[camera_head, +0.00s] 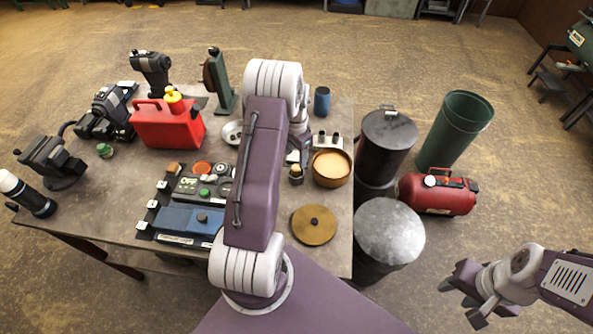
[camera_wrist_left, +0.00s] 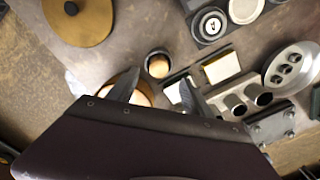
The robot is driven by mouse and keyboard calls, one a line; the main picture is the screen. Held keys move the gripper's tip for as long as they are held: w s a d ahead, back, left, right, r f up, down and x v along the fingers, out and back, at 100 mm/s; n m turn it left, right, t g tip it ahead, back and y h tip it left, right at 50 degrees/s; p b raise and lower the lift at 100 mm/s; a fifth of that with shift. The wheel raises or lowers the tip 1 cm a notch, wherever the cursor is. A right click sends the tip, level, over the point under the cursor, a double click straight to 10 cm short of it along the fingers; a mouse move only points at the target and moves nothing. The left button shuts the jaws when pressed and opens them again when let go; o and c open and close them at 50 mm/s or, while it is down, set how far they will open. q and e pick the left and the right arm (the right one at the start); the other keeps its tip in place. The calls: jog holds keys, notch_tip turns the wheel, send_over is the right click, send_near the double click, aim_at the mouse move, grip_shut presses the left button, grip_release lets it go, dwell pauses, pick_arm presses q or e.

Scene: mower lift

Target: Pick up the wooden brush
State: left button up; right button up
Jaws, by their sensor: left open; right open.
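A small round item with a dark body and a wood-coloured top (camera_head: 296,171) stands on the table; it may be the wooden brush, but I cannot tell for sure. It also shows in the left wrist view (camera_wrist_left: 158,66), just beyond the fingertips. My left gripper (camera_wrist_left: 160,84) is open and points down at the table close to this item, with nothing visible between its fingers. In the head view its arm hides part of it. My right gripper (camera_head: 460,300) is open and empty, off the table at the lower right.
A round wooden bowl (camera_head: 331,168) stands right of the small item, and a tan disc (camera_head: 313,225) lies nearer. A blue cup (camera_head: 321,101), red canister (camera_head: 168,124), and blue box (camera_head: 190,221) share the crowded table. Dark drums (camera_head: 387,135) stand off its right edge.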

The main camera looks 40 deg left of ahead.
aim_at(296, 167)
pick_arm(q)
jog(key=shift+f, duration=0.25)
jog(key=shift+s+d+f+p, duration=0.1)
jog(key=shift+f+p, duration=0.5)
jog(key=shift+s+d+f+p, duration=0.1)
jog(key=shift+f+p, duration=0.45)
jog(key=shift+f, duration=0.05)
notch_tip(296, 167, down, 2)
jog(key=shift+w+f, duration=0.15)
jog(key=shift+f, duration=0.1)
jog(key=shift+w+a+f, duration=0.1)
jog(key=shift+a+f, duration=0.05)
jog(key=shift+f, duration=0.05)
jog(key=shift+r, duration=0.1)
jog(key=c, duration=1.2)
grip_shut()
